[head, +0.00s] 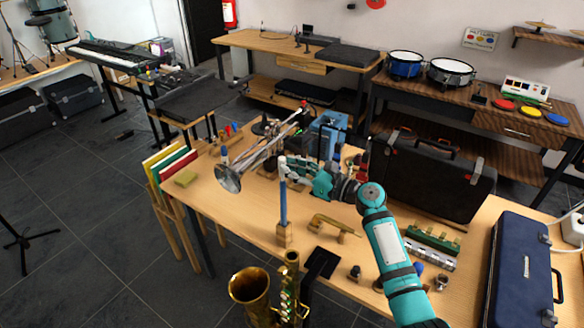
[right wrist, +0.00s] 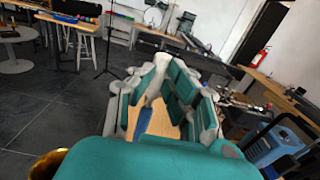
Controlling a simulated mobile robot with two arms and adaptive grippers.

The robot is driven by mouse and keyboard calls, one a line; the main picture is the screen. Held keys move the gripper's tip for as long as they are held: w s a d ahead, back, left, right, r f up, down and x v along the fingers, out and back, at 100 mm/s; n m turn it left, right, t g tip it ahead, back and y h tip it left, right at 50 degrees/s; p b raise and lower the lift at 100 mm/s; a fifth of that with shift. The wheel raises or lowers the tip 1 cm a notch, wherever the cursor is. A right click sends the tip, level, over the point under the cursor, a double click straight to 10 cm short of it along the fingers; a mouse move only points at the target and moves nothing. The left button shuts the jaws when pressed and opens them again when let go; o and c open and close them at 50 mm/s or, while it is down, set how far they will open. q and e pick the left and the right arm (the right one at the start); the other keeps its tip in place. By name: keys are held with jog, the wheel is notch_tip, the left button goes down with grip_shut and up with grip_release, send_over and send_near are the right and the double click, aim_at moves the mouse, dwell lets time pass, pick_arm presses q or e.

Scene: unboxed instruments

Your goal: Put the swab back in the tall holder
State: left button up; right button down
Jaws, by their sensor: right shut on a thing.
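My right gripper (head: 284,166) reaches in from the right over the wooden table and is shut on the upper end of the swab. The swab (head: 283,203) is a long blue rod, held about upright. Its lower end meets the top of a small wooden block, the tall holder (head: 284,235), near the table's front edge. I cannot tell how deep the rod sits in the block. In the right wrist view the blue swab (right wrist: 145,118) shows between the fingers (right wrist: 160,95). My left gripper is not in view.
A trumpet (head: 230,178) on a stand is left of the gripper, and a brass piece (head: 332,226) lies right of the holder. A saxophone (head: 252,288) stands in front. A black case (head: 430,180) and a blue case (head: 522,265) are at the right.

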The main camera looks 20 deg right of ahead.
aim_at(284, 181)
jog(key=shift+f+b, duration=1.9)
jog(key=shift+f, duration=0.85)
dwell(0.6)
dwell(0.5)
jog(key=c, duration=1.6)
grip_release()
jog(key=shift+o, duration=0.2)
jog(key=shift+d, duration=0.1)
jog(key=v, duration=1.2)
